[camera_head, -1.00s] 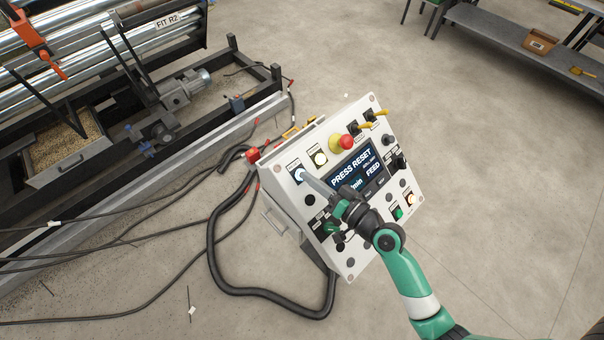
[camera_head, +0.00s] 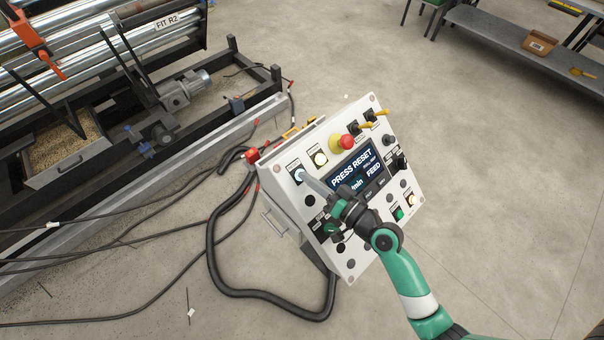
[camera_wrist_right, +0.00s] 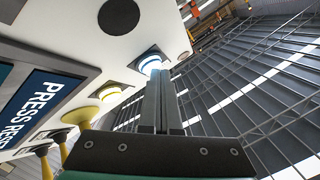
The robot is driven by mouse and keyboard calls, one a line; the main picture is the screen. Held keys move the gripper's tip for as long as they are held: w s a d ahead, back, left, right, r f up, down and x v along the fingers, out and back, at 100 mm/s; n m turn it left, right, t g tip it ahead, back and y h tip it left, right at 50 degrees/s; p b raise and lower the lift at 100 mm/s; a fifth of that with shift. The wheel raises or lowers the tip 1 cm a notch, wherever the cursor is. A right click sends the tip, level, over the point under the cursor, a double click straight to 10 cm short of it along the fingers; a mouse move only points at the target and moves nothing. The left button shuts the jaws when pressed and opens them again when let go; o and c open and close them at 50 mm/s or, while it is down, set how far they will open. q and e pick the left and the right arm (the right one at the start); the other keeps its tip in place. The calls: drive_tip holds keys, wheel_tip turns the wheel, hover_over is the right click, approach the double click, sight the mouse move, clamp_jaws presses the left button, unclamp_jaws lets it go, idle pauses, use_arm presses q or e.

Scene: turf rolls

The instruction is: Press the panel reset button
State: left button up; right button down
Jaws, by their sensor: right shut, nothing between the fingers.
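The white control panel (camera_head: 284,191) stands tilted on the floor, and its screen (camera_head: 352,168) reads "PRESS RESET". The reset button (camera_head: 298,175) is the blue-white lit one near the panel's upper left corner; it also shows lit in the right wrist view (camera_wrist_right: 150,63). My right gripper (camera_head: 305,177) is shut and empty, its long fingers reaching across the panel face. In the right wrist view its fingertips (camera_wrist_right: 161,76) are at the button's edge and overlap it; I cannot tell whether they touch or press it. My left gripper is not in view.
A red mushroom button (camera_head: 346,141) on a yellow base and a yellow-white lit button (camera_head: 320,159) sit nearby on the panel. A black hose (camera_head: 213,250) and cables lie on the floor at left, beside the roller machine (camera_head: 170,90).

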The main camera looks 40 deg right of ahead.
drive_tip(key=shift+f, duration=0.15)
idle(0.3)
drive_tip(key=shift+s+r+p, duration=0.5)
drive_tip(key=shift+r, duration=0.2)
drive_tip(key=shift+r, duration=0.1)
drive_tip(key=s+r+p, duration=0.3)
drive_tip(key=shift+s+r, duration=0.1)
drive_tip(key=shift+r, duration=0.2)
drive_tip(key=shift+a, duration=0.1)
idle(0.5)
